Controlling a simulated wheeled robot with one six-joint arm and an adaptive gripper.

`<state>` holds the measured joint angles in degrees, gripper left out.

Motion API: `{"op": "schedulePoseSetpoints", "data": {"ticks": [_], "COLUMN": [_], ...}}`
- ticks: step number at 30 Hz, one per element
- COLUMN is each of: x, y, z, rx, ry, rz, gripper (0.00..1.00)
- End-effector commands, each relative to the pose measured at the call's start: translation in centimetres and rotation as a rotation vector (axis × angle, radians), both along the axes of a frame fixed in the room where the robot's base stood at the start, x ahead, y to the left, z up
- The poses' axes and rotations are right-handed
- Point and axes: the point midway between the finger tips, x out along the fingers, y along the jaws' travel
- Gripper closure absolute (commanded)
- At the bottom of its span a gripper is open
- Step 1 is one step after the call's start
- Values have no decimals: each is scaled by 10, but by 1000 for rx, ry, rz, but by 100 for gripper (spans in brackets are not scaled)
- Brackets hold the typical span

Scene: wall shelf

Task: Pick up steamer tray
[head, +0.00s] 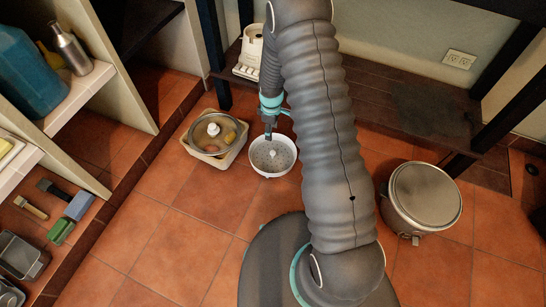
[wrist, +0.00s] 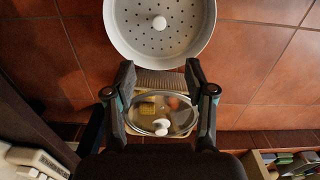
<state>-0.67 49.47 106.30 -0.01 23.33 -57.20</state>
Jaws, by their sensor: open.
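The steamer tray (head: 272,165) is a round white bowl with small holes and a white knob in its middle. It sits on the tiled floor in the head view, just below my gripper (head: 270,132). In the wrist view the steamer tray (wrist: 185,35) fills the top middle, its far rim cut off by the frame edge. My gripper (wrist: 160,69) is open and empty there, its two fingertips apart, just short of the tray's near rim in the picture. I cannot tell how high the fingertips are above the floor.
A glass-lidded pot (head: 212,128) on a beige base stands left of the tray. A large lidded metal pot (head: 424,193) stands at right. A dark low shelf (head: 380,95) lies behind, and a wall shelf (head: 85,95) with a blue container (head: 28,70) is at left. Tiles in front are clear.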

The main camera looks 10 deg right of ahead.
Motion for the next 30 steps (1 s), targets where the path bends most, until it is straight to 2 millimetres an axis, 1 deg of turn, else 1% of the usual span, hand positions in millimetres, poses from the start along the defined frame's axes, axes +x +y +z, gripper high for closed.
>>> {"op": "schedulePoseSetpoints", "data": {"ticks": [1, 8, 15, 18, 21, 26, 30], "x": [-1, -2, -3, -2, -2, -2, -1], "y": [0, 0, 0, 0, 0, -1, -4], "z": [-11, -39, -82, -97, -106, -114, -129], "rx": [0, 0, 0, 0, 0, -1, 0], "ry": [8, 17, 19, 17, 16, 17, 17], "rz": [12, 35, 34, 34, 34, 34, 33], "gripper": [45, 45, 45, 45, 45, 45, 45]}}
